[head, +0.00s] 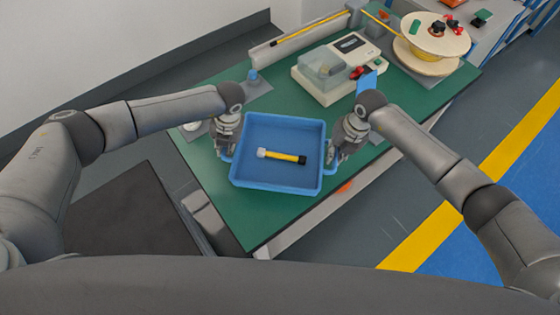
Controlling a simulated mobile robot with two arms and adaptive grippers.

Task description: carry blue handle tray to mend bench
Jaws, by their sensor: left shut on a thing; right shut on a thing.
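The blue handle tray (277,126) is held between my two grippers, over the near part of a green-topped bench (262,222). I cannot tell whether it touches the bench top. A short yellow piece (281,156) with a white end and a black end lies in the tray. My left gripper (226,153) is shut on the tray's left handle. My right gripper (332,160) is shut on its right handle. The fingertips are partly hidden by the wrists and the tray's sides. The picture does not show whether this green-topped bench is the mend bench.
A white machine with a clear cover (336,68) stands behind the tray. A cable spool (430,40) sits at the bench's far right end. A grey rail with a yellow cable (305,35) runs along the back. Open floor with a yellow line (425,235) lies to the right.

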